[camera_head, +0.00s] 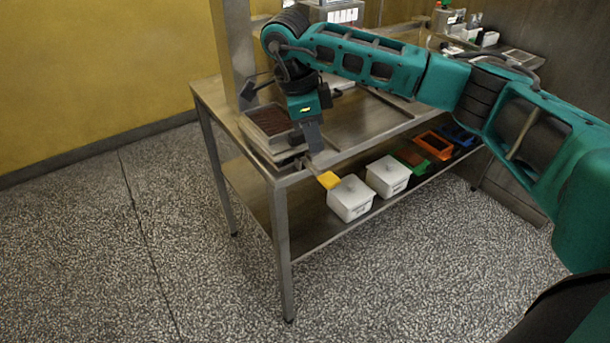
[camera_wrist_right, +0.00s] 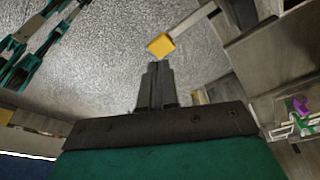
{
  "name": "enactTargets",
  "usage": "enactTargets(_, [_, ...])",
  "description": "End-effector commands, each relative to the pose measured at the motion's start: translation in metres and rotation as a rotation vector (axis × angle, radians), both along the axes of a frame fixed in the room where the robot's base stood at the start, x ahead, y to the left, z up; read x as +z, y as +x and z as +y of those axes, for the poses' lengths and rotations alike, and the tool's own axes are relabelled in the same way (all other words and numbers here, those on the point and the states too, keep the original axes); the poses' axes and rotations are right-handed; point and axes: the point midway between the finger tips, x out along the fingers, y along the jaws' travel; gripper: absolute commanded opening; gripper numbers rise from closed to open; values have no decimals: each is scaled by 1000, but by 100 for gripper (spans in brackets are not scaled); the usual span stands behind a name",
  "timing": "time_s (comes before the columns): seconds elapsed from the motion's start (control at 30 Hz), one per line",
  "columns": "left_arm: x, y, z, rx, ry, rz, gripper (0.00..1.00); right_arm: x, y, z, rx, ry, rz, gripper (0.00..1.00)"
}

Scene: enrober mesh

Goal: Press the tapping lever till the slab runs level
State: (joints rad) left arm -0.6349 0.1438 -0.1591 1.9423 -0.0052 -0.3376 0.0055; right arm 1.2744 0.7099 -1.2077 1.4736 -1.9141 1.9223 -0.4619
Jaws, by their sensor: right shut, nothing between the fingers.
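The tapping lever ends in a yellow pad (camera_head: 328,180) that sticks out past the front edge of the metal table. In the right wrist view, the yellow pad (camera_wrist_right: 160,45) sits on a grey bar just beyond my fingertips. My right gripper (camera_head: 315,148) points down beside the table's front corner, above the pad. The right gripper's fingers (camera_wrist_right: 157,72) are closed together and empty, and a small gap shows between them and the pad. The brown slab (camera_head: 268,119) lies in a metal tray at the table's left end, partly behind my wrist. Its tilt is hard to tell. My left gripper is not seen.
A metal post (camera_head: 236,50) rises behind the slab. Bottles and small items stand at the back right. The floor in front is clear.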

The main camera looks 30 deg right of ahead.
Motion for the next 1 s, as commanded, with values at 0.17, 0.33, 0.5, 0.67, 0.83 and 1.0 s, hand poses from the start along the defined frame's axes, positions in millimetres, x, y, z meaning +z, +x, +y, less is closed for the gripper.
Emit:
enactTargets(0.17, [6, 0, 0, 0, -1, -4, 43, -2, -3, -13, -16, -14, 5, 0])
enactTargets(0.33, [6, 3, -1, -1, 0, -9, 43, -3, -3, -14, -16, -15, 5, 0])
enactTargets(0.5, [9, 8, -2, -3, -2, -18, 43, -3, -3, -14, -16, -15, 5, 0])
enactTargets(0.67, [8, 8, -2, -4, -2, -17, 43, -7, -3, -14, -16, -16, 6, 0])
enactTargets(0.83, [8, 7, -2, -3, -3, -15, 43, -20, -5, -18, -16, -18, 7, 0])
enactTargets(1.0, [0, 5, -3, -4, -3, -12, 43, -43, -7, -23, -16, -16, 8, 0])
